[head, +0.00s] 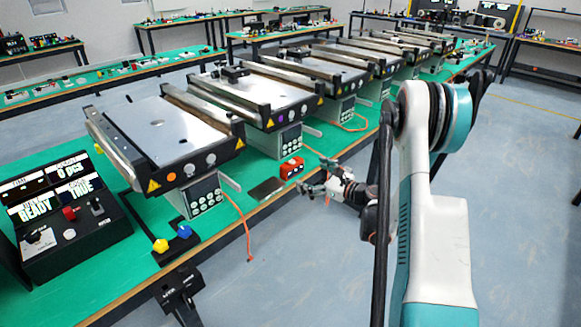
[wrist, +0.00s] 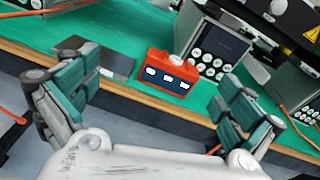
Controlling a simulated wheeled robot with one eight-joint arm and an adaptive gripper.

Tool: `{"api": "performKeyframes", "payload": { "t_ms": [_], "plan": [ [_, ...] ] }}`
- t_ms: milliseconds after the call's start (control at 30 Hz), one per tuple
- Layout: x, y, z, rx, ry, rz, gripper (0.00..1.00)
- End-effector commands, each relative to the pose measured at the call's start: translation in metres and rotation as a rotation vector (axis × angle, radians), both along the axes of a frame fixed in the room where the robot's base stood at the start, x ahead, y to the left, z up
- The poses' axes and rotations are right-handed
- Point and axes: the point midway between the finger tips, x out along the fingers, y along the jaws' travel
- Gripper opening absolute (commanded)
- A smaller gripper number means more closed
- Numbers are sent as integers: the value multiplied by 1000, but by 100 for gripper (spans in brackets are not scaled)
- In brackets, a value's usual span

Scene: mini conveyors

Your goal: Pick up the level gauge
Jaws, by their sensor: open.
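The likely level gauge is a small orange-red box (wrist: 169,74) with a dark face and white readouts. It stands on the green bench top near its front edge, in the middle of the wrist view. It also shows in the head view as a small red box (head: 291,168). My gripper (head: 316,180) is open and empty, just in front of the bench edge and to the right of the gauge in the head view. In the wrist view its two fingers are spread wide, one to each side of the gauge, which lies beyond them and apart from them.
A flat dark plate (wrist: 104,63) lies left of the gauge. A grey control box with round buttons (wrist: 212,55) stands close behind it. Mini conveyors (head: 165,130) line the green bench (head: 70,300). Orange cables hang over the edge. The floor in front is open.

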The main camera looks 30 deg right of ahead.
Motion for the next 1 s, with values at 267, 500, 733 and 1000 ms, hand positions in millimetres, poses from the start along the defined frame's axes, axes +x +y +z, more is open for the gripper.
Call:
{"api": "performKeyframes", "payload": {
  "t_ms": [267, 500, 733, 1000],
  "plan": [
    [-13, -36, -26, 200, -24, -47, 100],
    [14, -27, -24, 213, -25, -45, 100],
    [52, -14, -29, 211, -25, -46, 100],
    [71, -7, -28, 210, -25, -48, 100]
  ]
}}
